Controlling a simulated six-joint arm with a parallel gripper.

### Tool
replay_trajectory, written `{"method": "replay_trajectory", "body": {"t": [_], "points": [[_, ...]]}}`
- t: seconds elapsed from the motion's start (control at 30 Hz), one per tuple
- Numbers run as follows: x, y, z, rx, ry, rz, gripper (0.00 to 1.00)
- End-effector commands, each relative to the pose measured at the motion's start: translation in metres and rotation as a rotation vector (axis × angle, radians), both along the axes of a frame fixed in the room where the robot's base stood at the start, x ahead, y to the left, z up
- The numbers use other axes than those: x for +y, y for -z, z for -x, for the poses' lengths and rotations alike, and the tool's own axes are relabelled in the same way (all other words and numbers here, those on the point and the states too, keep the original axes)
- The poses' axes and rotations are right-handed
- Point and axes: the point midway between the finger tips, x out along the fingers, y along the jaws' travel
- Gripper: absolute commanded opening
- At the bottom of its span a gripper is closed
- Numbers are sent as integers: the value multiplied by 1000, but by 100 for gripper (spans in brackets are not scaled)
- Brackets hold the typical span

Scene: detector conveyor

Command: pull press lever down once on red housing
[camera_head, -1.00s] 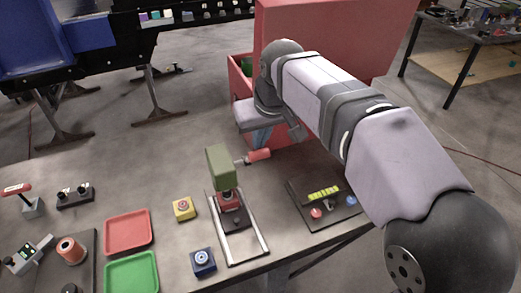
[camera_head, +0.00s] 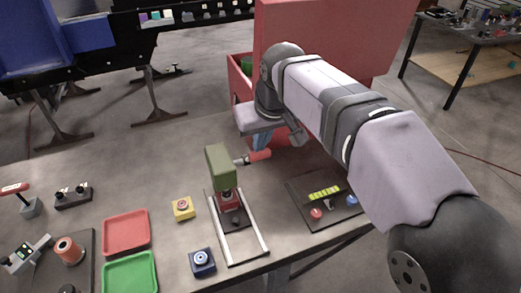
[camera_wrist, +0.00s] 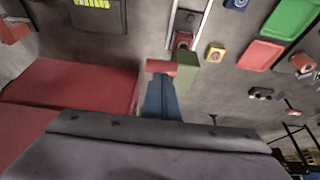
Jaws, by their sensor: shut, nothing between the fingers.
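The press has a green head (camera_head: 220,166) and a lever with a red handle (camera_head: 258,156) sticking out to its right. The red housing (camera_head: 229,200) sits under the head, between two pale rails. My gripper (camera_head: 260,146) is shut and empty, with blue fingers just above and behind the red handle. In the wrist view, my gripper's blue fingers (camera_wrist: 158,84) end beside the lever handle (camera_wrist: 160,67); I cannot tell whether they touch it. The green head (camera_wrist: 185,68) and red housing (camera_wrist: 183,41) lie just beyond.
A yellow button box (camera_head: 183,209) and a blue button box (camera_head: 203,261) stand left of the press. Red (camera_head: 127,233) and green (camera_head: 131,273) trays lie further left. A dark control panel (camera_head: 325,203) is to the right. A large red bin (camera_head: 345,40) stands behind.

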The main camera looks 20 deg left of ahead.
Motion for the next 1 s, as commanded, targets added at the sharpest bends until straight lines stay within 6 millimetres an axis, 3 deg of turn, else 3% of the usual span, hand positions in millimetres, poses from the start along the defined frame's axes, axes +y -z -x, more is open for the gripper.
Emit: {"method": "replay_trajectory", "body": {"t": [0.3,1.0], "points": [[-7,12,7,1,0,1,0],[-10,17,10,1,0,1,0]]}}
